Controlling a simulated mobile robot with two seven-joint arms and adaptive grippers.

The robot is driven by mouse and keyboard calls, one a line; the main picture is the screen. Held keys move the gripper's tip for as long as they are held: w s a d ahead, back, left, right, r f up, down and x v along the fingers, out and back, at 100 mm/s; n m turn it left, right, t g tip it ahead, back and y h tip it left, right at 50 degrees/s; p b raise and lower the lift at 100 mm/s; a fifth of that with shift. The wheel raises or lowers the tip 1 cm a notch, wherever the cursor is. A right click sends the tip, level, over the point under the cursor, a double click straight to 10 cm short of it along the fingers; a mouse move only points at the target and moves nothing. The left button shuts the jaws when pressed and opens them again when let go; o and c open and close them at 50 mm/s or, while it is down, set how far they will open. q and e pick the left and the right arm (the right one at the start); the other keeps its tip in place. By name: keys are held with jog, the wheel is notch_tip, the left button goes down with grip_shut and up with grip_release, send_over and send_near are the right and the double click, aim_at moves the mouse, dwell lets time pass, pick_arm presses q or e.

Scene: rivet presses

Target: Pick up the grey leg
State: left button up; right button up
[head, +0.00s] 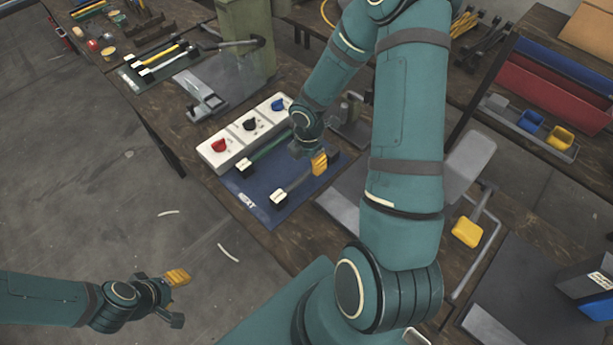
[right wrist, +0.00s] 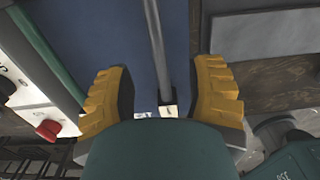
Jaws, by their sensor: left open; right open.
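The grey leg (head: 297,185) lies on a blue mat (head: 241,193) on the workbench, with a pale tag and black block at its near end. It also shows in the right wrist view as a grey rod (right wrist: 158,50) running between the fingers. My right gripper (head: 308,160) is open over the leg's far part, partly hiding it. In the right wrist view, the yellow fingers of the right gripper (right wrist: 161,98) stand apart on either side of the rod; whether they touch it cannot be told. My left gripper (head: 176,298) is open and empty, over the floor.
A green leg (head: 266,151) lies beside the grey one on the mat. A white box with red, black and blue knobs (head: 246,130) borders the mat. A grey plate (head: 340,208) lies right of it. Presses and trays crowd the benches; floor is free at the left.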

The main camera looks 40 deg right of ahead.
aim_at(308, 172)
jog(key=shift+w+f+b, duration=0.15)
jog(key=shift+f+b, duration=0.6)
jog(key=shift+f, duration=2.65)
jog(key=shift+o, duration=0.2)
grip_shut()
